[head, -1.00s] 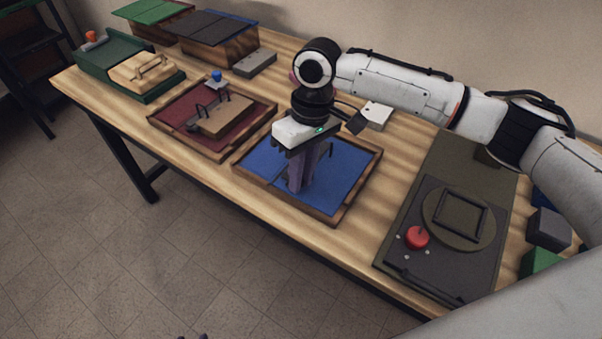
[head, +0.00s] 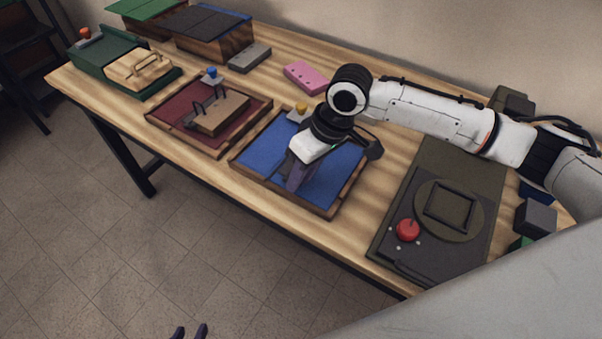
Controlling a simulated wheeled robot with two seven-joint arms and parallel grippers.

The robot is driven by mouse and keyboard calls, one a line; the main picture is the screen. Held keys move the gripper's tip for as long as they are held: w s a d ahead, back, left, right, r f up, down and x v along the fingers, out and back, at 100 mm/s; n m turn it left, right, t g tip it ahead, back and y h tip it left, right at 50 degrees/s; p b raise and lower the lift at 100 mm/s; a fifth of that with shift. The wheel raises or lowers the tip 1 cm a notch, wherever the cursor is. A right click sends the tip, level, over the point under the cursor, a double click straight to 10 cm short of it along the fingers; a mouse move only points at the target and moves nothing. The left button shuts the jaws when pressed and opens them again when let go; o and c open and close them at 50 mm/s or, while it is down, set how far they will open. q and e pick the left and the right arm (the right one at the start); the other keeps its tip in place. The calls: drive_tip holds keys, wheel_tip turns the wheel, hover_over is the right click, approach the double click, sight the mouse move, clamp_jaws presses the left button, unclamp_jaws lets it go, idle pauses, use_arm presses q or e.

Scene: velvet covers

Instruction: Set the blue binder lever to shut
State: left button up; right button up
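The blue binder (head: 262,157), a wood-framed tray with a blue velvet bed, lies at the middle of the table. A grey block with a yellow knob (head: 301,107) stands at its back edge. My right gripper (head: 294,186) points down over the middle of the blue bed. Its purple fingers overlap in this view, so their gap and any contact are unclear. The gripper and wrist cover part of the bed, and I cannot make out a lever there.
A maroon tray (head: 168,125) with a wooden block, dark arms and a blue knob (head: 212,71) lies to the left. A dark panel with a red knob (head: 408,230) lies to the right. A pink block (head: 305,77) lies behind. Bare wood separates them.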

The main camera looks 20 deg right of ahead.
drive_tip(key=shift+o, duration=0.9)
drive_tip(key=v, duration=1)
drive_tip(key=shift+r, duration=0.1)
